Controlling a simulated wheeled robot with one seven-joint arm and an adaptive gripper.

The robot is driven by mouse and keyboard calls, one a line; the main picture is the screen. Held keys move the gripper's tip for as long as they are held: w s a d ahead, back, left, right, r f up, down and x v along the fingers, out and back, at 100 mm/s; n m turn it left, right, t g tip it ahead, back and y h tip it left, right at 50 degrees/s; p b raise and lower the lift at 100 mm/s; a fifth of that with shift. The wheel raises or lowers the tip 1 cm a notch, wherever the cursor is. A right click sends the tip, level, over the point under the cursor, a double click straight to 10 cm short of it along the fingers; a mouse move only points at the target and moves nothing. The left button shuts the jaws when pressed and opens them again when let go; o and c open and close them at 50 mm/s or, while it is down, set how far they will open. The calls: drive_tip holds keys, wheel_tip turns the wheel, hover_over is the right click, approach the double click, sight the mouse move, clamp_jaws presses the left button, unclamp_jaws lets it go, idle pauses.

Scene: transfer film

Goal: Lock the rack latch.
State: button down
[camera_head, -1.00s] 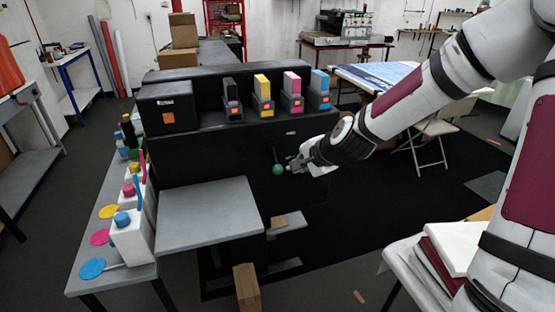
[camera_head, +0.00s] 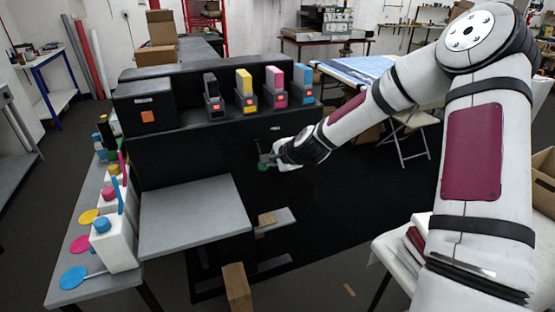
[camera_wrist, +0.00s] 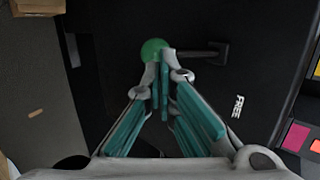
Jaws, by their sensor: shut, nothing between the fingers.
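The latch lever (camera_head: 259,147) is on the dark front face of the rack machine and hangs downward, with a green ball knob (camera_head: 263,167) at its lower end. In the wrist view the lever (camera_wrist: 200,52) runs from its pivot to the green knob (camera_wrist: 152,49), with a white "FREE" label (camera_wrist: 237,106) nearby. My gripper (camera_head: 271,160) is shut and empty, its tips right at the knob. In the wrist view my gripper's fingertips (camera_wrist: 164,62) overlap the knob's edge; I cannot tell whether they touch it.
Several ink cartridges (camera_head: 246,91) stand on the machine's top ledge. A grey shelf (camera_head: 195,215) juts out at its front left. A side table (camera_head: 68,291) holds white bottles. A small cardboard box (camera_head: 237,288) stands on the floor below.

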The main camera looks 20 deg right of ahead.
drive_tip(key=shift+x, duration=1.1)
drive_tip(key=shift+w+a+f, duration=0.1)
drive_tip(key=shift+w+f, duration=0.3)
drive_tip(key=shift+f, duration=0.45)
